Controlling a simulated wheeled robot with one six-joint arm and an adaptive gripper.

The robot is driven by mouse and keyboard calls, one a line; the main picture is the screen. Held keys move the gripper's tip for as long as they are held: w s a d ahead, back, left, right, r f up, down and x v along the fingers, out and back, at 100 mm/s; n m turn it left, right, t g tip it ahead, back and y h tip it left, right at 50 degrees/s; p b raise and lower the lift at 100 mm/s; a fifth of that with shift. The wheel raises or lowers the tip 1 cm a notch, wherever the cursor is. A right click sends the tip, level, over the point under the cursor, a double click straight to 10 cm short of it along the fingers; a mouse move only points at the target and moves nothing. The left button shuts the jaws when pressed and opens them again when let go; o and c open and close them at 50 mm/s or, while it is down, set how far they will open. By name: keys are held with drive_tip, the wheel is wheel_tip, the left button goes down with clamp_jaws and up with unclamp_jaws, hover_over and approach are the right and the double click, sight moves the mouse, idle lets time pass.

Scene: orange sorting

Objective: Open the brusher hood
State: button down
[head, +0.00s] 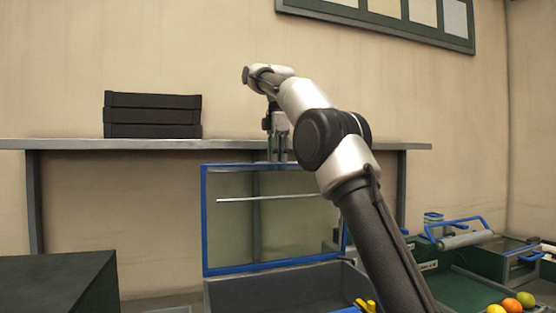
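The blue-framed clear panel, which looks like the brusher hood (230,235), stands nearly upright above a grey open-topped box (265,292) in the head view. A thin pale bar (265,198) runs across it. My gripper (277,156) points down at the hood's top edge, near its middle. Its fingertips are small and overlap the edge in the picture, so I cannot tell whether they touch or grip it. My arm hides the hood's right side and part of the box.
A grey shelf (70,144) runs behind, with stacked black trays (152,115) on it. A dark block (55,285) stands at the lower left. At right are green bins (455,285) with several fruits (512,305) and a blue handle (460,222). A yellow item (364,304) sits beside my arm.

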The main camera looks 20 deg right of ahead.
drive_tip(key=c, duration=1.5)
unclamp_jaws()
drive_tip(key=shift+w+a+f, duration=0.1)
drive_tip(key=shift+w+f, duration=0.05)
drive_tip(key=shift+f, duration=0.1)
drive_tip(key=shift+r, duration=0.1)
